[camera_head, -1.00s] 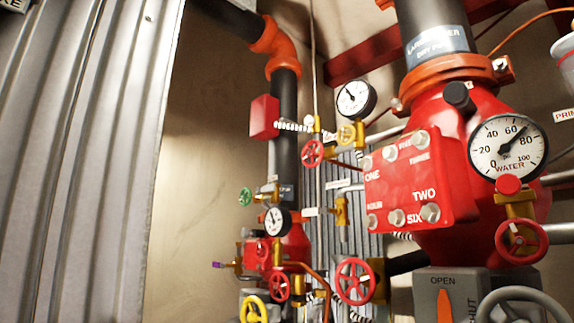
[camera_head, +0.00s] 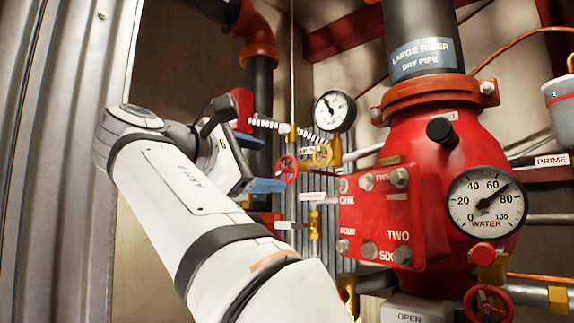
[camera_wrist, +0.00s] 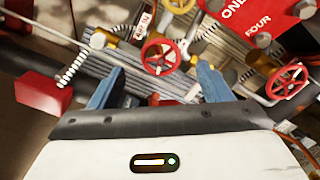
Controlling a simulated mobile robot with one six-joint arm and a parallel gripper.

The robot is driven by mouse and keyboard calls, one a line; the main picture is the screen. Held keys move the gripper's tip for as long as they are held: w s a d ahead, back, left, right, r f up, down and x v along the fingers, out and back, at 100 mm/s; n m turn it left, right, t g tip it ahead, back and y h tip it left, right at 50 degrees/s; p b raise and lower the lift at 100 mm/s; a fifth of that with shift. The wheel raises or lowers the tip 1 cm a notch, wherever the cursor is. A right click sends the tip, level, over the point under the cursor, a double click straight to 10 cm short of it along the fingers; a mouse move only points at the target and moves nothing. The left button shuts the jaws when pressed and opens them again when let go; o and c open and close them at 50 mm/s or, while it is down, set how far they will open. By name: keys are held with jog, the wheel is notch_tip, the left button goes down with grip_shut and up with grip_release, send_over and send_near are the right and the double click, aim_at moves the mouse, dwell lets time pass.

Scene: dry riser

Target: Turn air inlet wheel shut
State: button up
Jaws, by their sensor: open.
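In the head view a blue finger (camera_head: 266,185) shows just left of and below the red wheel; the rest is partly hidden by my wrist.
A red box (camera_head: 242,110) with a coiled conduit is close behind my wrist. The bolted red cover (camera_head: 380,215) and water gauge (camera_head: 486,198) stand to the right. Another red wheel (camera_wrist: 287,82) is right of my fingers in the wrist view. Corrugated metal (camera_head: 60,160) borders the left.

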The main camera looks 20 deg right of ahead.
aim_at(285, 168)
jog(key=x, duration=0.7)
jog(key=shift+p, duration=0.4)
jog(key=shift+c, duration=0.3)
jog(key=c, duration=0.9)
